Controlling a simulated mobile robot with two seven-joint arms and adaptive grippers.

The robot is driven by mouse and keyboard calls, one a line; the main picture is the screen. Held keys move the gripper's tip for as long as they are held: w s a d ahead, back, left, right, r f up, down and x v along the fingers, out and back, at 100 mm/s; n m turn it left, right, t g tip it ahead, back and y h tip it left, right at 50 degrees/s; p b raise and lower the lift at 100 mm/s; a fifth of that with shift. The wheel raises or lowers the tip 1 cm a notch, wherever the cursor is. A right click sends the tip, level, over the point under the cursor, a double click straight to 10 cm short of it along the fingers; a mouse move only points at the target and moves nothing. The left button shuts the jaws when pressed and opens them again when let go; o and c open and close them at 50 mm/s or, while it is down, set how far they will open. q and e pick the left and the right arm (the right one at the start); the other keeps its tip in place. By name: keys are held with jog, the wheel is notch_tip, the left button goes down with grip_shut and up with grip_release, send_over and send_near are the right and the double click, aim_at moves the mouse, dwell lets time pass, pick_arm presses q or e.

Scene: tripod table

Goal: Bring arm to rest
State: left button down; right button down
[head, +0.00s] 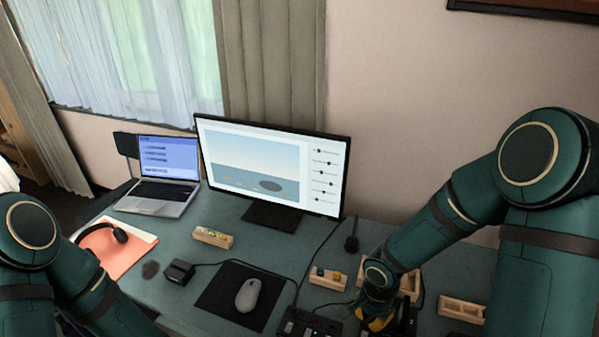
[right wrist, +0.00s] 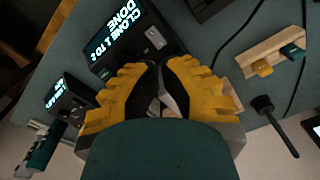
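My right arm reaches in from the right of the head view, and its yellow-fingered gripper (head: 376,322) is low over the front right of the desk, among small black devices. In the right wrist view the two yellow, toothed fingers (right wrist: 162,68) come together at their tips. I see no object between them. The gripper hides part of what lies below it. My left arm (head: 60,265) enters at the lower left of the head view. Its gripper is outside the picture.
A black device (right wrist: 122,38) shows "CLONE DONE"; a second lit device (right wrist: 66,100) stands beside it. Wooden holders (head: 328,278) (head: 462,308) lie near the gripper. A monitor (head: 275,165), laptop (head: 160,178), mouse (head: 248,295), headphones (head: 103,233) and cables occupy the desk (head: 140,285).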

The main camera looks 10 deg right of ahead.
jog(key=a+f+n+y, duration=0.1)
jog(key=a, duration=0.1)
jog(key=s+a+f+n+y, duration=0.1)
jog(key=a+n, duration=0.1)
jog(key=a, duration=0.1)
jog(key=a+f+n+y, duration=0.1)
jog(key=a+f, duration=0.1)
jog(key=a, duration=0.1)
jog(key=shift+s+f, duration=0.1)
jog(key=shift+s, duration=0.2)
jog(key=a+f+n, duration=0.1)
jog(key=s+a+f+n+t, duration=0.1)
jog(key=a+n, duration=0.1)
jog(key=a+f+n+y, duration=0.1)
jog(key=a+f, duration=0.1)
jog(key=shift+s+a+n, duration=0.15)
jog(key=shift+n, duration=0.25)
jog(key=shift+s+a+f+n+t, duration=0.15)
jog(key=shift+f+n+t, duration=0.1)
jog(key=shift+f+n, duration=0.15)
jog(key=shift+s+a+f+n+t, duration=0.15)
jog(key=shift+f+n+t, duration=0.1)
jog(key=shift+n, duration=0.25)
pick_arm(q)
jog(key=shift+w+a, duration=0.1)
jog(key=shift+w, duration=0.45)
pick_arm(e)
jog(key=shift+w, duration=0.15)
